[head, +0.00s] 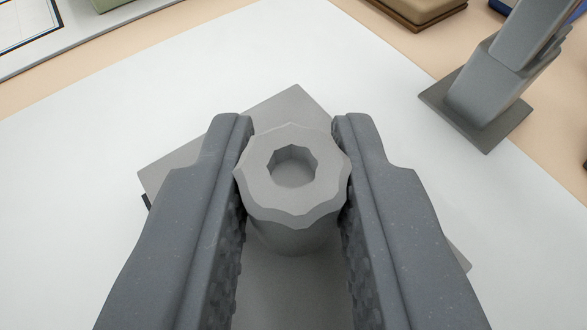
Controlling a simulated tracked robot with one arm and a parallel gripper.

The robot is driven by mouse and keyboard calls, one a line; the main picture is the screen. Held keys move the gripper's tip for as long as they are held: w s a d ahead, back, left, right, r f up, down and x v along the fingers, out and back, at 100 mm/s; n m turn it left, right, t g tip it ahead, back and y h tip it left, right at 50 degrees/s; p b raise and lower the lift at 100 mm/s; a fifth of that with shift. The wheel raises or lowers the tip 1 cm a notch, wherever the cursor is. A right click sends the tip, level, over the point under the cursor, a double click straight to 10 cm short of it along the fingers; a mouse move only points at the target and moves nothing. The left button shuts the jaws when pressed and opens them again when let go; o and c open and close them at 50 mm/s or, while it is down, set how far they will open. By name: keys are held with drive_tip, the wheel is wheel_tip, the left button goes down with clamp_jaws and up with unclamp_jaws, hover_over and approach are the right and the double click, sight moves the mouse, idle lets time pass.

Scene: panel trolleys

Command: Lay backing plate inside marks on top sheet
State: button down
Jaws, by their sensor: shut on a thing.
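The backing plate (296,108) is a flat grey square, seen from above, with a lobed grey knob (258,183) standing at its middle. My gripper (293,172) is shut on the knob, one finger on each side. The plate is over the white top sheet (70,180); I cannot tell whether it touches the sheet. It sits turned, one corner pointing up the picture. A short black mark (147,202) peeks out at the plate's left corner. Other marks are not visible, and my fingers hide much of the plate's sides.
A grey post on a square foot (476,112) stands on the right, over the sheet's edge. Beyond the sheet lies a beige surface (345,50) with a brown block (420,10). A white panel with dark outlines (25,25) is at the top left. The sheet around the plate is clear.

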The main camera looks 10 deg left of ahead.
drive_tip(key=shift+s+f, duration=0.1)
drive_tip(key=shift+f, duration=0.2)
